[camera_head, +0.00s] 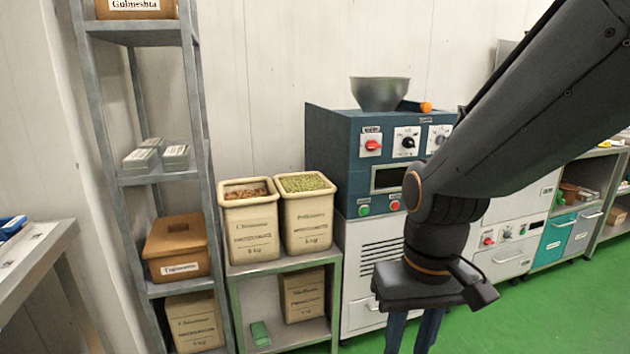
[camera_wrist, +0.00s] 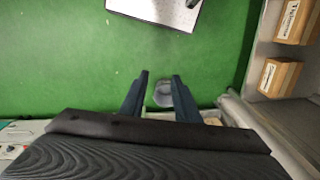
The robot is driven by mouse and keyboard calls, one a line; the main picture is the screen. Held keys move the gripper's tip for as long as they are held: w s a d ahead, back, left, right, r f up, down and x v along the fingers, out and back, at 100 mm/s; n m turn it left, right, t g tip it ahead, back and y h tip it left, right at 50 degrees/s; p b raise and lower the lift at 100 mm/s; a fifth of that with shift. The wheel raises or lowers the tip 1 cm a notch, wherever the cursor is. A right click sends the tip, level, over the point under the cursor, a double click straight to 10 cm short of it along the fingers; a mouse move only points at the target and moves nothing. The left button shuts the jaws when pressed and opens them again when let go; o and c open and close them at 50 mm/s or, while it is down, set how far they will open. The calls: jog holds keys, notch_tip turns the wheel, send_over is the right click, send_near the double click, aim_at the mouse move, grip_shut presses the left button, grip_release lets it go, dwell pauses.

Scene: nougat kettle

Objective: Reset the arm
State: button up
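My arm (camera_head: 520,110) reaches in from the upper right of the head view and bends down at the wrist. My gripper (camera_head: 411,340) points down in front of the blue and white machine; its fingertips run off the bottom edge. In the wrist view the two dark blue fingers of my gripper (camera_wrist: 159,76) stand apart. A small grey round thing (camera_wrist: 163,93) shows between them; it does not visibly touch both fingers, and its distance is unclear. No gripped object shows in the head view.
A metal table (camera_head: 30,265) is at far left.

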jog(key=d+r+m+p, duration=0.1)
jog(key=d+r+p, duration=0.4)
jog(key=p, duration=0.5)
jog(key=shift+s+d+r, duration=0.2)
jog(key=shift+s+d, duration=0.05)
